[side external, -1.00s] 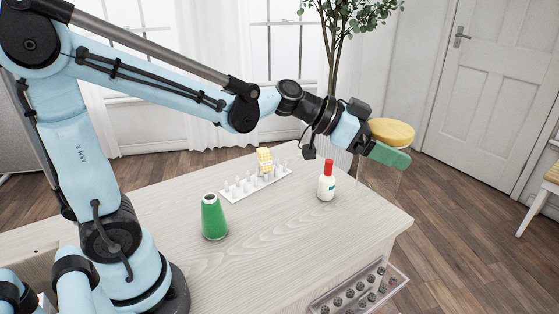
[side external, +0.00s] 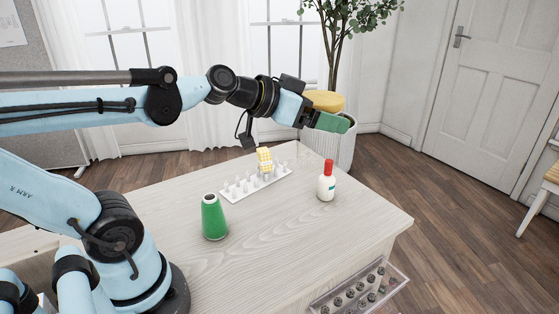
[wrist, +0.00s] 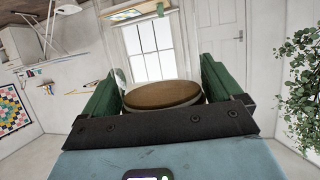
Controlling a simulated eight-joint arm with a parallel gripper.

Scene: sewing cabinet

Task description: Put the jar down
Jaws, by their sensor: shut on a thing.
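The jar has a round yellow-tan lid (side external: 325,100); its clear body barely shows against the pale planter behind. My gripper (side external: 335,123), with green fingers, is shut on the jar and holds it up in the air beyond the table's (side external: 290,235) back right part. In the wrist view the lid (wrist: 163,94) sits between the two green fingers, brownish from this angle. The jar's underside is hidden.
A white bottle with a red cap (side external: 326,183) stands near the right edge. A white peg rack (side external: 240,190) with a yellow spool (side external: 264,158) is at the back. A green cone (side external: 213,218) stands nearer. A clear tray (side external: 355,291) is at the front right. The table's front middle is clear.

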